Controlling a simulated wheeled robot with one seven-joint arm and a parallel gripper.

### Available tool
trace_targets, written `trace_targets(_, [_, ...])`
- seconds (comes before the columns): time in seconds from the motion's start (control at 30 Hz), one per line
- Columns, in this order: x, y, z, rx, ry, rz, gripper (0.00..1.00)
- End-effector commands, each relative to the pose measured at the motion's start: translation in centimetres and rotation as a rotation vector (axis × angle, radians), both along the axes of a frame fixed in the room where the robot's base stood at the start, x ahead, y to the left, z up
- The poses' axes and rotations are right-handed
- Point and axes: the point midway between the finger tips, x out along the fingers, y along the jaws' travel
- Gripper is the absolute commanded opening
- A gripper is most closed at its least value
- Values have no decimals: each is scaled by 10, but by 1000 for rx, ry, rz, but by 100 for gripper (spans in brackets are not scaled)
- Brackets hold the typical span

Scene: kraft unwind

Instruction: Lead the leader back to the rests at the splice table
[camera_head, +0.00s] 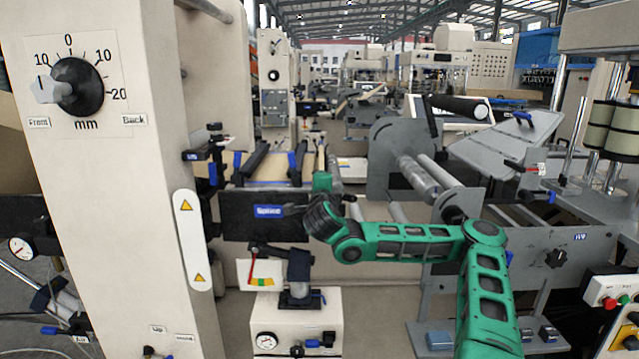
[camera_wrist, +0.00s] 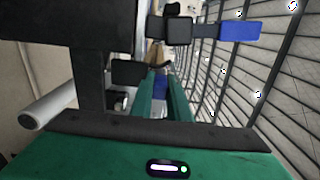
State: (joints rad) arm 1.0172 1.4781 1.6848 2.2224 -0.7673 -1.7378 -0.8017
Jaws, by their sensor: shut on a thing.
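The splice table (camera_head: 240,222) stands left of centre in the head view, with a dark front and a blue "Splice" label. Tan kraft (camera_head: 270,170) shows on its top, between dark bars (camera_head: 253,158) with blue ends. My green gripper (camera_head: 322,182) is at the table's right side, mostly hidden behind my wrist. In the wrist view my green fingers (camera_wrist: 162,98) are close together, with something blue between them. A tan strip (camera_wrist: 155,52), likely the leader, shows beyond the fingertips. The exact grip on it is too small to see. I cannot tell which parts are the rests.
A cream machine column (camera_head: 120,200) with a dial stands close on the left. Grey rollers (camera_head: 425,175) and a side plate (camera_head: 395,150) lie right of my gripper. A gauge box (camera_head: 295,325) stands below the table. In the wrist view, dark brackets crowd the upper left.

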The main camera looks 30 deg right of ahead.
Motion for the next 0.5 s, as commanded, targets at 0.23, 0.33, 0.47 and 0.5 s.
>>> trace_targets(0.23, [-1, 0, -11, 4, 21, -4, 0])
trace_targets(0.33, [-1, 0, -12, 4, 21, -4, 0])
trace_targets(0.47, [-1, 0, -13, 3, 22, -3, 0])
trace_targets(0.5, [-1, 0, -14, 3, 22, -3, 0])
